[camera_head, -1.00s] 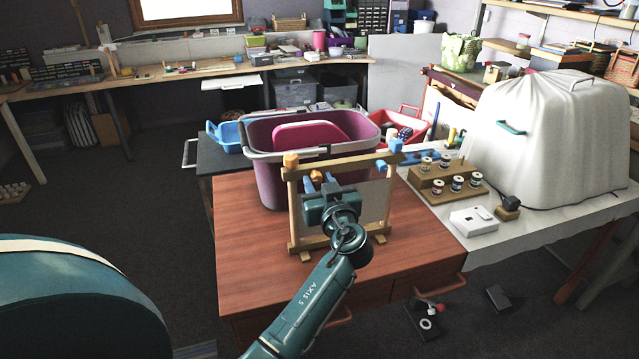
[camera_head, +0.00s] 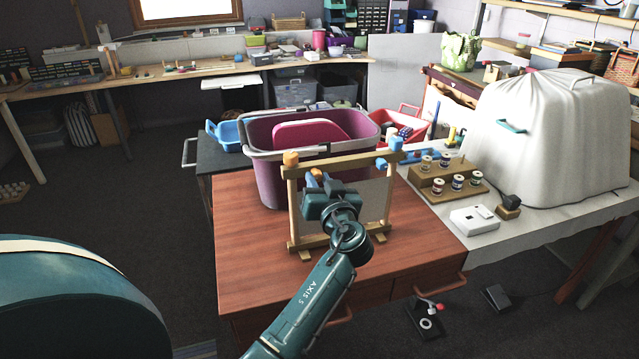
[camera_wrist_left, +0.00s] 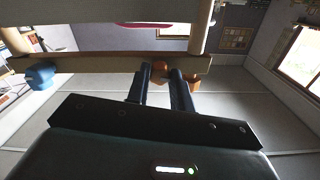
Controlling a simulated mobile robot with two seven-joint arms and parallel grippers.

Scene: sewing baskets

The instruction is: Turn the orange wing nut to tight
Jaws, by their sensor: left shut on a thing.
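A wooden frame (camera_head: 291,212) stands upright on the red-brown table. An orange block (camera_head: 290,158) sits at its top left and a blue one (camera_head: 396,144) at its top right. My left gripper (camera_head: 320,178) is at the frame's near side, below the top bar. In the left wrist view its two dark fingers (camera_wrist_left: 160,78) are shut on the orange wing nut (camera_wrist_left: 187,62), which shows beside and behind them. The nut's middle is partly hidden by the fingers. A blue wing nut (camera_wrist_left: 40,75) sits farther along the same bar. My right gripper is not in view.
A purple basket (camera_head: 264,180) stands close behind the frame. To the right are a wooden spool rack (camera_head: 425,184), a white box (camera_head: 474,221) and a covered machine (camera_head: 550,140). The table's front left (camera_head: 250,265) is clear.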

